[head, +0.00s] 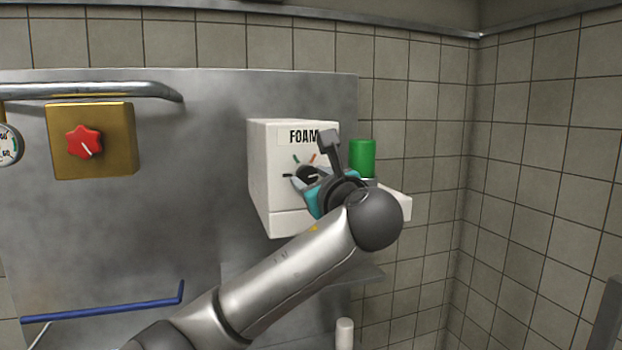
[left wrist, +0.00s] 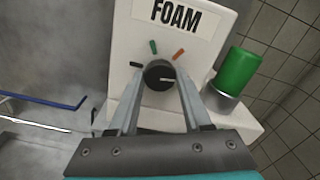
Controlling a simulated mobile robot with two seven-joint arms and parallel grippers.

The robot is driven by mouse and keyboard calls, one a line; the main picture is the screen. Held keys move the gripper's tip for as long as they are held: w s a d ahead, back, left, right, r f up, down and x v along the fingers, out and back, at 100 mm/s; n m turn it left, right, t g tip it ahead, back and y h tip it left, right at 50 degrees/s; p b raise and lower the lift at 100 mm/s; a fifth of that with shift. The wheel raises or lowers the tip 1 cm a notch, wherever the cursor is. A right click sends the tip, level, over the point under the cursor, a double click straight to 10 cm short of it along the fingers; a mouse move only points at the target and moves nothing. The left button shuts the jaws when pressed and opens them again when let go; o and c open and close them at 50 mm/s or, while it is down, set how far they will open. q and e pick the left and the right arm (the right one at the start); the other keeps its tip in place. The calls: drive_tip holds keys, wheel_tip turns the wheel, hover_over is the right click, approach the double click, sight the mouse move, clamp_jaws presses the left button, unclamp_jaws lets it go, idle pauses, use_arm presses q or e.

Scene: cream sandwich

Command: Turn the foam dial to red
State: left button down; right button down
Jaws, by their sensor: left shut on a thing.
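The white FOAM box (head: 262,180) is mounted on the steel wall panel. Its black foam dial (left wrist: 158,74) sits below the label, partly hidden by my gripper in the head view. Around the dial are a black mark (left wrist: 136,64) at left, a green mark (left wrist: 153,47) at top and an orange-red mark (left wrist: 178,54) at upper right. The dial's white pointer line points right, clockwise past the red mark. My left gripper (left wrist: 158,84) is shut on the dial, one finger on each side of it. My right gripper is not in view.
A green cylinder (left wrist: 238,70) stands in a metal holder beside the box's right side. A gold box with a red knob (head: 84,142) is on the panel at left, under a metal pipe (head: 100,90). A blue rod (head: 110,308) is lower left. A tiled wall closes the right side.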

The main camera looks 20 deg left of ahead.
use_arm(q)
drive_tip(key=shift+f+m, duration=0.1)
drive_tip(key=shift+m, duration=0.8)
drive_tip(key=shift+c, duration=1.7)
unclamp_jaws()
drive_tip(key=shift+s+d, duration=0.35)
drive_tip(key=shift+s, duration=0.1)
drive_tip(key=b+v, duration=0.3)
drive_tip(key=v, duration=1.1)
